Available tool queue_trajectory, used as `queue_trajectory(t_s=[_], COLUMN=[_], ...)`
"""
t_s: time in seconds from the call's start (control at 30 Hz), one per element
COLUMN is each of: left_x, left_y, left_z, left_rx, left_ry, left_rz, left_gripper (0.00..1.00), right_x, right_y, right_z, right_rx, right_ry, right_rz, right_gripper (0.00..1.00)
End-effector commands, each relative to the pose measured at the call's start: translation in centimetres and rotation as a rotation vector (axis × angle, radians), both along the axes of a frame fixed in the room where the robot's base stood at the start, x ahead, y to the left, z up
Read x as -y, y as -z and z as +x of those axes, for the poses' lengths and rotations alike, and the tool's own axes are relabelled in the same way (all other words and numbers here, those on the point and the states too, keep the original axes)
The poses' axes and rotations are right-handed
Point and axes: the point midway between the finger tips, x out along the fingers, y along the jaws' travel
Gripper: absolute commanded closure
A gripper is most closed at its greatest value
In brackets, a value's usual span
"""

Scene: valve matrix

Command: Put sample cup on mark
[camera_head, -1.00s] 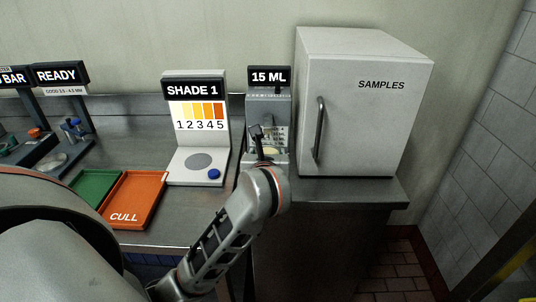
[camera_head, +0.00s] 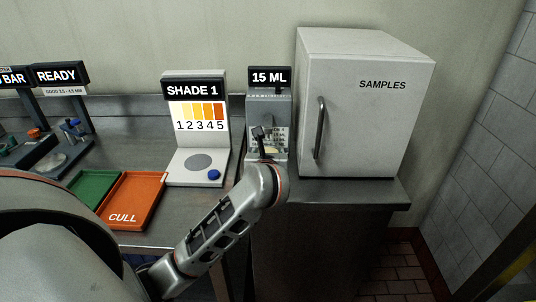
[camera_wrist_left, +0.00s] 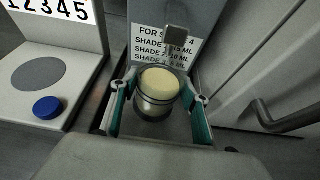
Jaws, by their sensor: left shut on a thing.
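The sample cup (camera_wrist_left: 158,84) is a small round vessel with pale yellow contents, upright in the left wrist view. My left gripper (camera_wrist_left: 160,96) has its teal-padded fingers on both sides of the cup and is shut on it. The cup is in front of the 15 ML dispenser (camera_head: 270,107), below its dark spout or lever. In the head view my wrist hides most of the gripper and cup. A grey round mark (camera_head: 198,161) lies bare on the white SHADE 1 stand (camera_head: 182,176), left of the gripper; it also shows in the left wrist view (camera_wrist_left: 39,74).
A blue button (camera_head: 214,174) sits beside the grey mark. The white SAMPLES cabinet (camera_head: 365,110), with its handle, stands close on the right. An orange CULL tray (camera_head: 131,201) and a green tray (camera_head: 94,187) lie left. The dispenser's body rises behind the cup.

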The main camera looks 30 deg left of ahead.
Motion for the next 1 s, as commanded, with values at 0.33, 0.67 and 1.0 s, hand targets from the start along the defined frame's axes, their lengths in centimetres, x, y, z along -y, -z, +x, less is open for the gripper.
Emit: queue_trajectory(t_s=[0.33,0.67,1.0], left_x=[0.0,0.3,3.5], left_y=[0.3,-0.3,-2.8], left_z=[0.0,-0.3,-5.6], left_rx=[0.0,0.0,0.001], left_ry=[0.0,0.002,0.002], left_rz=[0.0,-0.001,-0.005], left_gripper=[0.38,0.38,0.38], right_x=[0.0,0.0,0.0], right_y=[0.3,-0.2,-1.3], right_z=[-0.1,0.0,0.2], right_rx=[-0.002,0.001,0.007], right_ry=[-0.001,0.0,-0.001], right_rz=[0.0,0.0,0.001], right_gripper=[0.6,0.6,0.6])
